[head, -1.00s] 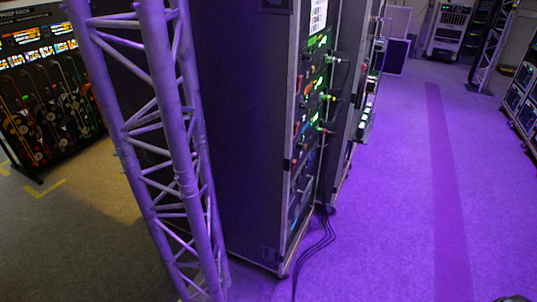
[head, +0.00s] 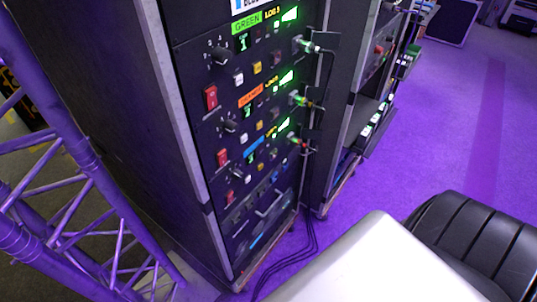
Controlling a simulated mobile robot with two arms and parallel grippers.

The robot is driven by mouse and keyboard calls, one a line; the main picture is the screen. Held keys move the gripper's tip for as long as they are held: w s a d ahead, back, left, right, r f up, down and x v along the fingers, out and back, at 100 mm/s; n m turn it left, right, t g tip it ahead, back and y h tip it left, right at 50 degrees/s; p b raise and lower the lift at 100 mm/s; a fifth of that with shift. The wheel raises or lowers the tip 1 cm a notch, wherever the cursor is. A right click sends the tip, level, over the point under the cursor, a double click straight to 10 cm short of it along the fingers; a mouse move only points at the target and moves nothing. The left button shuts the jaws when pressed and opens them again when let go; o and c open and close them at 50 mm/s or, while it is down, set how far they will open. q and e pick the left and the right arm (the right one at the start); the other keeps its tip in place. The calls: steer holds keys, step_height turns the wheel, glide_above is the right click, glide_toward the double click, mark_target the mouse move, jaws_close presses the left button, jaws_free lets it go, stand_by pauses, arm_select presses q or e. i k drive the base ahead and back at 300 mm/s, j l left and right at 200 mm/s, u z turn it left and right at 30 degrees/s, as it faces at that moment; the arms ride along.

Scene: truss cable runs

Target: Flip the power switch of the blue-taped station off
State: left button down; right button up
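The blue-taped station is the lowest of three similar panels in the tall black rack. Its blue tape (head: 254,147) sits under the orange-taped panel. A dark knob (head: 238,174) is to the lower left of the tape, and a small red power switch (head: 229,197) is below the knob. The switch is too small to tell which way it is set. A lit green display and a plugged cable are at the panel's right side. Neither gripper shows in the head view.
Green tape (head: 247,22) and orange tape (head: 252,95) mark the panels above, with red switches (head: 210,97) and (head: 222,157). A metal truss (head: 70,150) stands left. Black cables (head: 312,235) run to the floor. Purple floor (head: 440,120) is clear at right.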

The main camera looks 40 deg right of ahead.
mark_target(229, 197)
steer(key=l, duration=0.9)
steer(key=i+l, duration=0.15)
steer(key=l, duration=0.75)
